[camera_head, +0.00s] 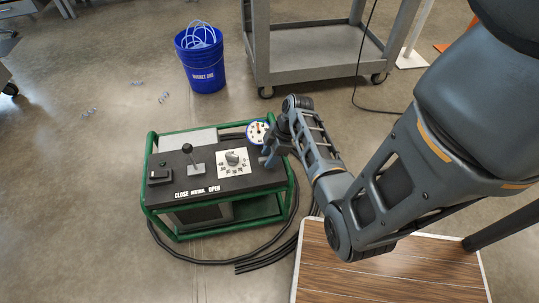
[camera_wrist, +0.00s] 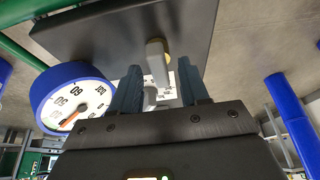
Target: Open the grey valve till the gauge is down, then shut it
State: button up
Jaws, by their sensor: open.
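A grey handle with a brass-coloured base (camera_wrist: 157,62), which looks like the grey valve, stands at the dark panel's edge in the wrist view. In the head view my arm hides it. My gripper (camera_wrist: 160,78) is open, its two blue-grey fingers pointing toward the handle, which shows between their tips; I see no grip on it. In the head view my gripper (camera_head: 268,160) is at the panel's right end. The blue-rimmed gauge (camera_head: 257,132) is just behind it. In the wrist view the gauge (camera_wrist: 75,104) shows a white face and an orange needle off to one side; its reading is unclear.
The green-framed cart (camera_head: 148,190) carries a black panel with a black-knobbed lever (camera_head: 193,160) and a grey dial knob (camera_head: 232,158) on a white plate. Black hoses lie around its front and right. A wooden-topped table (camera_head: 380,275) is at the front right. A blue bucket (camera_head: 200,70) stands behind.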

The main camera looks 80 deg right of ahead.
jog(key=shift+c, duration=0.2)
grip_shut()
jog(key=shift+a+r+m+p, duration=0.1)
jog(key=shift+m+p, duration=0.2)
jog(key=shift+p, duration=0.05)
jog(key=m+h+p, duration=0.1)
jog(key=m+p, duration=0.1)
jog(key=shift+a+r+m, duration=0.1)
jog(key=shift+m, duration=0.2)
jog(key=m+h+p, duration=0.2)
jog(key=m+p, duration=0.2)
jog(key=m, duration=0.1)
jog(key=shift+a+m, duration=0.15)
jog(key=shift+m, duration=0.15)
jog(key=m+h+p, duration=0.1)
jog(key=m, duration=0.1)
jog(key=m+p, duration=0.2)
jog(key=shift+w+g+h, duration=0.1)
jog(key=shift+g+h, duration=0.3)
jog(key=shift+m+g+h+p, duration=0.5)
jog(key=shift+m+p, duration=0.2)
jog(key=shift+m, duration=1.3)
